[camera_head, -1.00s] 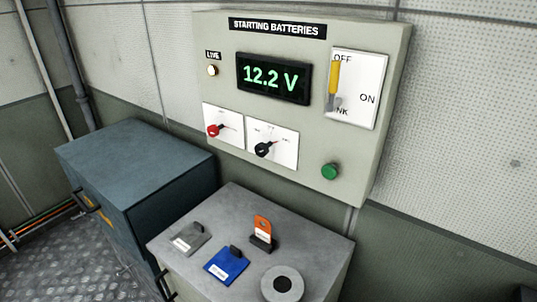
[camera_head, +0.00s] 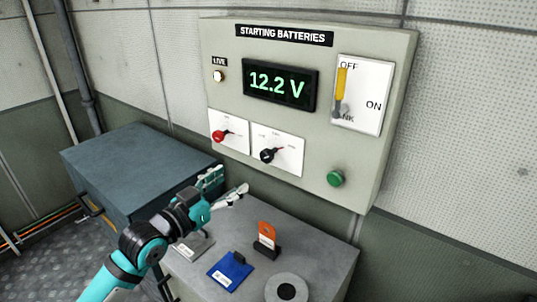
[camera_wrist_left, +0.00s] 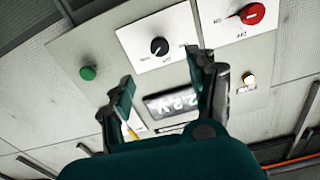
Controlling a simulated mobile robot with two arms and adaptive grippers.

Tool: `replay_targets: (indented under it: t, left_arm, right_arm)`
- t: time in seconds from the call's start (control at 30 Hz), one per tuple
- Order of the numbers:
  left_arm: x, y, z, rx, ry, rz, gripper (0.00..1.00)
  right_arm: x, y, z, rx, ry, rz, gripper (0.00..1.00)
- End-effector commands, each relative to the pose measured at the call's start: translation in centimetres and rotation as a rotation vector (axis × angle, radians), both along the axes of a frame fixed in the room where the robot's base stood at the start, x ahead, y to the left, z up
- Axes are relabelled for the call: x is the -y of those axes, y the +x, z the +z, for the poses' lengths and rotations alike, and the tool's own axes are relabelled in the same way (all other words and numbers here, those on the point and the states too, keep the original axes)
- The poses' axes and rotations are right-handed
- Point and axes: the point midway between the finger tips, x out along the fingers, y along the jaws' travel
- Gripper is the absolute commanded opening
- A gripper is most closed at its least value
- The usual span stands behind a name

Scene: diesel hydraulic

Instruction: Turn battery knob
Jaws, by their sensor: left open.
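The starting batteries panel (camera_head: 395,100) hangs on the wall. It has a red knob (camera_head: 219,136) on a white plate at lower left and a black knob (camera_head: 268,155) on another plate to its right. In the left wrist view the panel appears turned over, with the black knob (camera_wrist_left: 158,46) near the top middle and the red knob (camera_wrist_left: 252,14) at top right. My left gripper (camera_head: 228,183) is open and empty, below the two knobs and apart from them. Its fingers (camera_wrist_left: 160,70) spread below the black knob in the wrist view. My right gripper is out of view.
The panel also has a display (camera_head: 280,84) reading 12.2 V, a lit lamp (camera_head: 218,76), a yellow lever (camera_head: 341,84) at OFF and a green button (camera_head: 335,178). A grey cabinet below bears a blue tag (camera_head: 230,271), an orange tag (camera_head: 267,236) and a round disc (camera_head: 287,290).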

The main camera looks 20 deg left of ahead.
Motion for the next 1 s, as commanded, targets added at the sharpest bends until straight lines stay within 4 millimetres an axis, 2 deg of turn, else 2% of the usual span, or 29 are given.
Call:
replay_targets:
  t: [0.07,0.4,0.6,0.8,1.0]
  left_arm:
    - [0.6,1.5,0.5,0.002,-0.003,0.0,0.59]
    - [3.1,8.6,0.4,-0.002,-0.002,0.001,0.59]
    - [4.5,12.1,0.3,-0.002,0.001,0.0,0.59]
    - [5.2,14.1,0.1,-0.002,0.001,0.0,0.59]
    - [5.4,14.6,0.0,-0.002,0.003,0.0,0.59]
  right_arm:
    - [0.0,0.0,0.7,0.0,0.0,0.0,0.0]
    - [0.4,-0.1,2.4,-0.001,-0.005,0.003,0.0]
    - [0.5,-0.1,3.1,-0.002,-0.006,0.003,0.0]
    - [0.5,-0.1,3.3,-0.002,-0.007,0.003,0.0]
    - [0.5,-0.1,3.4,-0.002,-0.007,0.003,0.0]
